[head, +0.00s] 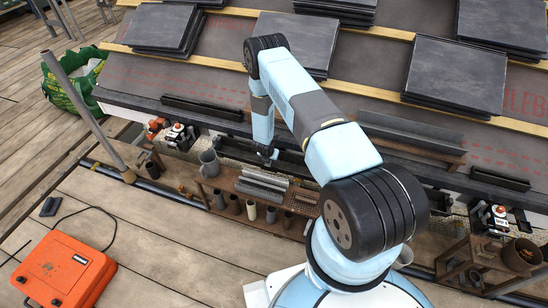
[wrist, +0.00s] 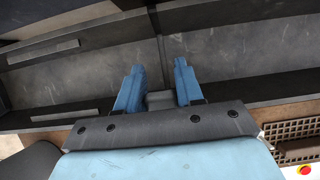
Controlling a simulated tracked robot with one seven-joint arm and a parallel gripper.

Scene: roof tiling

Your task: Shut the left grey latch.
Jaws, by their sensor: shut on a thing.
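My gripper (head: 268,153) reaches down to the dark gutter trough below the slate roof in the head view. In the wrist view my gripper's two blue fingers (wrist: 159,88) stand on either side of a small grey piece (wrist: 160,101), which looks like the grey latch, and are shut on it. The piece lies low between the fingers and is partly hidden by the gripper body. A grey upright seam (wrist: 158,45) runs above it on the grey surface. The latch cannot be made out in the head view, where my arm covers much of that area.
Stacked slates (head: 460,75) lie on the roof above. A bench with grey channel pieces (head: 262,187) and several cups stands just below my gripper. A grey mug (head: 209,163) is to its left. An orange case (head: 65,270) lies on the deck, and a green bag (head: 75,85) stands upper left.

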